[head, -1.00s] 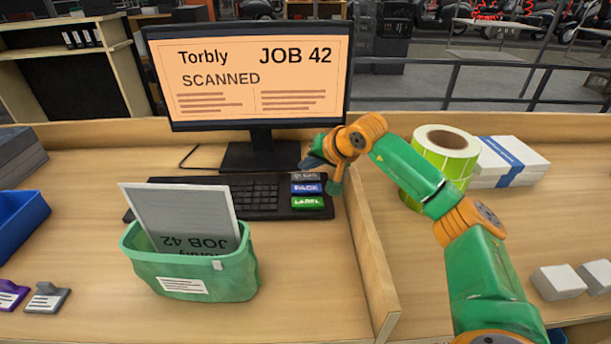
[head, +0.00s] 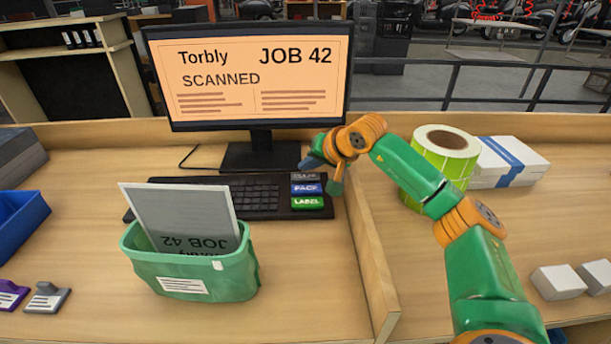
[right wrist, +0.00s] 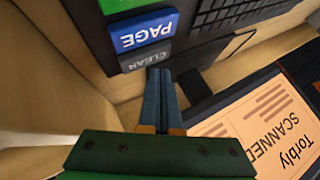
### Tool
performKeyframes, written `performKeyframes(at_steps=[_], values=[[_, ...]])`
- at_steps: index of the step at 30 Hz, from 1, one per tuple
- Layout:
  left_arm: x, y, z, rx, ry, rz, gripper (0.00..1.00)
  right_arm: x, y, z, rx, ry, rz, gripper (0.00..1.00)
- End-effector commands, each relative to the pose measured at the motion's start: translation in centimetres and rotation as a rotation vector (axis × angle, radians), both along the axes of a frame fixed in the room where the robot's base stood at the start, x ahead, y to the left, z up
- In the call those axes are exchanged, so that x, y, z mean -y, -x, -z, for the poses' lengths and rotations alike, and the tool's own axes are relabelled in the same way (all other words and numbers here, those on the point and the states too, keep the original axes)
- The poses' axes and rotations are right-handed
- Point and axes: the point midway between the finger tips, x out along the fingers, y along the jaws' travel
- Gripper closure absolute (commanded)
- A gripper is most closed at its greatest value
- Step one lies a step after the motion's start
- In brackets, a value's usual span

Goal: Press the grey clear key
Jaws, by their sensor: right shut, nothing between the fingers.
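The grey clear key (head: 305,176) is the far key in a column of three at the right end of the black keyboard (head: 250,193). In the right wrist view the clear key (right wrist: 146,57) reads CLEAR and lies beside the fingertips. My right gripper (head: 308,163) is shut and empty at the far edge of this key. In the right wrist view its closed fingertips (right wrist: 158,73) overlap the key's edge; I cannot tell whether they touch it. The monitor (head: 250,75) reads Torbly, JOB 42, SCANNED. My left gripper is not in view.
A green bin (head: 193,275) with a JOB 42 sheet stands in front of the keyboard. A wooden divider (head: 370,255) runs right of it, with a green label roll (head: 441,165) beyond.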

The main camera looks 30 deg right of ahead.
Motion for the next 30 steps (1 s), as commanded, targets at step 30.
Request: performKeyframes(at_steps=[30], values=[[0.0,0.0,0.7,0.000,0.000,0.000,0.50,0.0,0.0,1.1,0.000,0.000,0.000,1.00]])
